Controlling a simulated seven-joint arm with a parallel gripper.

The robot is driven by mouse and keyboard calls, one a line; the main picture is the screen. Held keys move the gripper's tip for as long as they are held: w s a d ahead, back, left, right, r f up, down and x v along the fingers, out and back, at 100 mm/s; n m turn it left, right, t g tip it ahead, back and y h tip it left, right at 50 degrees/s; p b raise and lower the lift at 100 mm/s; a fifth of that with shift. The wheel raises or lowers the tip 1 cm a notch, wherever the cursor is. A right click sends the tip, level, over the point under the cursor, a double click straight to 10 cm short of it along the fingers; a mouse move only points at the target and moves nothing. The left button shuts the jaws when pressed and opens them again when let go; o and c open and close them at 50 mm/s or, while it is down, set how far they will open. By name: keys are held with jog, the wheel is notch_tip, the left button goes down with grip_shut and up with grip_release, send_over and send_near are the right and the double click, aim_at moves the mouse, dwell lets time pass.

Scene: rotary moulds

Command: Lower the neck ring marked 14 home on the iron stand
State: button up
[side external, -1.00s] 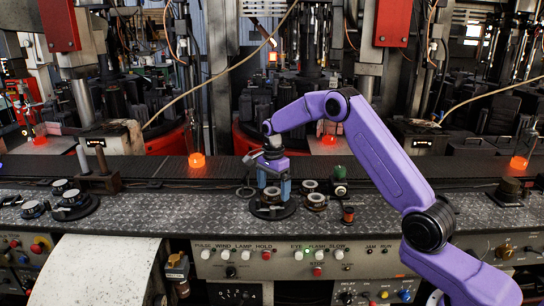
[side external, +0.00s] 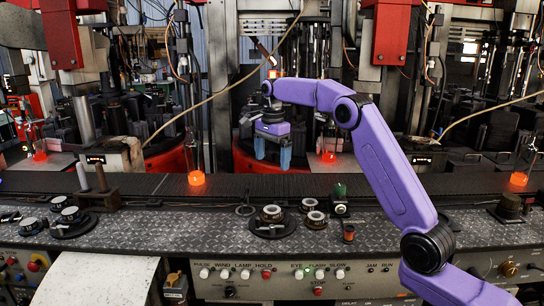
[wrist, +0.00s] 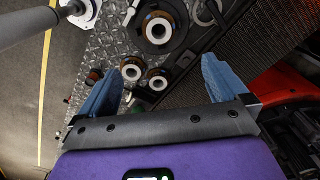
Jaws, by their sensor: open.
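A neck ring (side external: 271,213) with a pale inner rim and brown body sits on the round dark iron stand (side external: 288,229), looking level. In the wrist view, the ring (wrist: 158,28) and stand (wrist: 184,22) show near the top. No number 14 is legible, and I cannot tell whether the ring is fully seated. My gripper (side external: 272,157) is open and empty, well above the stand. Its blue fingers are apart in the wrist view (wrist: 160,82). Two similar rings (side external: 309,204) (side external: 316,218) rest on the plate right of the stand.
A green-topped part (side external: 340,191) and an orange-brown spool (side external: 348,233) stand right of the rings. A dark round base (side external: 76,229) with similar parts is at left. The textured plate left of the stand (side external: 170,225) is clear.

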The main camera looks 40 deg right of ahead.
jog(key=shift+r, duration=0.1)
notch_tip(320, 180, up, 7)
dwell(1.2)
jog(key=s+a+f+n, duration=0.3)
jog(key=s+a+n, duration=1.25)
jog(key=a, duration=0.35)
jog(key=s+d+f+n, duration=0.2)
jog(key=s+f+n, duration=0.2)
jog(key=s, duration=0.5)
jog(key=s+d+f+n, duration=0.1)
jog(key=s+f+n, duration=0.2)
jog(key=s+n, duration=0.3)
jog(key=s+d+f+n, duration=0.2)
jog(key=s+f+n, duration=0.2)
jog(key=s, duration=0.9)
jog(key=shift+s+d+f+n, duration=0.3)
jog(key=shift+s+f+n, duration=0.05)
jog(key=shift+n, duration=0.2)
